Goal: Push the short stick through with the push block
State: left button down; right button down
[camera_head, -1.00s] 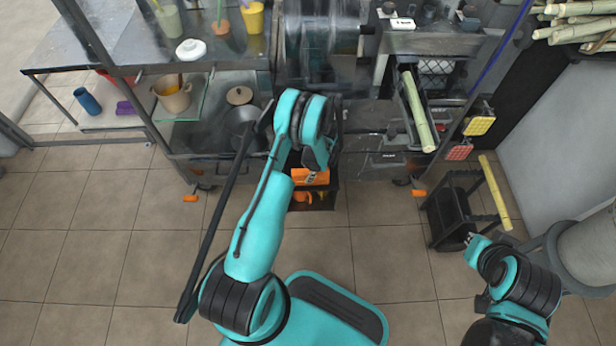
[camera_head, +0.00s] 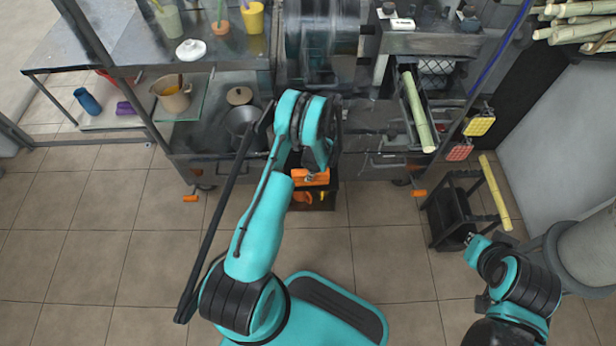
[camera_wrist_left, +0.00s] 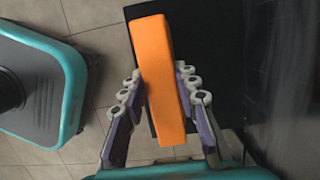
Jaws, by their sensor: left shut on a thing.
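An orange block (camera_head: 311,178), which I take as the push block, is in my left gripper (camera_wrist_left: 160,82), in front of the press stand. In the left wrist view the long block (camera_wrist_left: 157,60) lies between both fingers, which are shut on it. In the head view my arm hides most of this gripper. A pale green cane stick (camera_head: 415,105) lies in a sloping trough right of the press (camera_head: 322,45). A yellowish stick (camera_head: 495,192) lies on a black rack. I cannot tell which is the short stick. My right gripper (camera_head: 471,238) is at lower right, fingers unclear.
The black rack (camera_head: 449,215) stands on the floor near my right arm. Yellow (camera_head: 479,126) and red (camera_head: 459,150) pads hang by the trough. A pot (camera_head: 241,122) and a beige pail (camera_head: 173,94) stand on the lower shelf. The tiled floor at left is clear.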

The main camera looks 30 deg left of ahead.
pick_arm(q)
jog(key=s+d+r+p, duration=0.2)
jog(key=s+r, duration=0.2)
jog(key=r, duration=0.2)
jog(key=shift+s+d, duration=0.15)
jog(key=shift+d, duration=0.15)
dwell(0.5)
